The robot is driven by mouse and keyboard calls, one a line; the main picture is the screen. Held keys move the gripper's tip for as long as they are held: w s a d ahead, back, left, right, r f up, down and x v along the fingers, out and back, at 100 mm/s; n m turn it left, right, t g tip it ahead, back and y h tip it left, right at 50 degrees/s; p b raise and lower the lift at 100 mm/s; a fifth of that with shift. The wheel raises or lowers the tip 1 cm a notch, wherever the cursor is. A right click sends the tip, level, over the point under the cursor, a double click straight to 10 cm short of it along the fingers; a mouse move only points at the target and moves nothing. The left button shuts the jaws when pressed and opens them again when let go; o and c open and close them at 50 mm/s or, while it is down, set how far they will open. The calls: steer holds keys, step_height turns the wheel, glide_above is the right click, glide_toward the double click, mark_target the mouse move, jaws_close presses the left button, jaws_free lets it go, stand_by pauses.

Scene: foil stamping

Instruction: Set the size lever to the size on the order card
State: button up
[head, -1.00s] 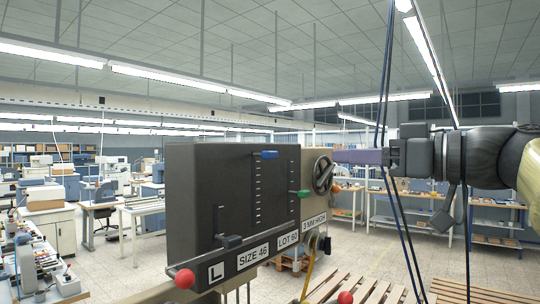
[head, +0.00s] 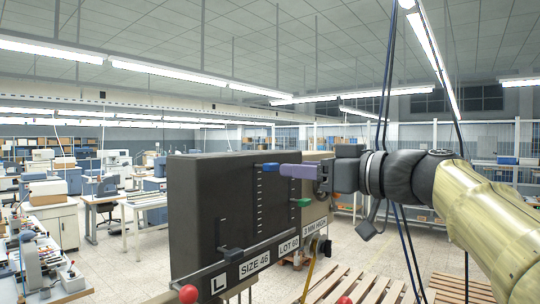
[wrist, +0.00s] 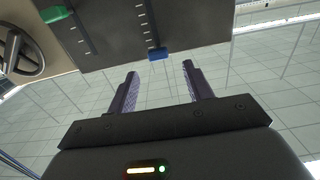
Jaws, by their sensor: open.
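A dark upright panel (head: 205,205) carries several slots with tick marks. A blue lever (head: 268,167) sits at the top of the middle slot, and a green lever (head: 300,202) sits lower in the right slot. A black slider (head: 230,252) sits at the bottom of the left slot. In the wrist view my gripper (wrist: 160,68) is open, with the blue lever (wrist: 158,54) just beyond and between the tips.
Red knobs (head: 188,293) stand below the panel. Dark cables (head: 387,80) hang near my arm. Wooden pallets (head: 365,285) lie at the lower right.

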mark_target(275, 167)
steer(key=p+x, duration=0.3)
steer(key=x, duration=0.3)
steer(key=shift+w+r, duration=0.1)
steer(key=shift+w, duration=0.15)
steer(key=shift+w+a+p, duration=0.3)
steer(key=shift+a+p, duration=0.05)
steer(key=shift+a, duration=0.2)
steer(key=shift+w+a, duration=0.2)
steer(key=shift+s, duration=0.1)
jaws_close()
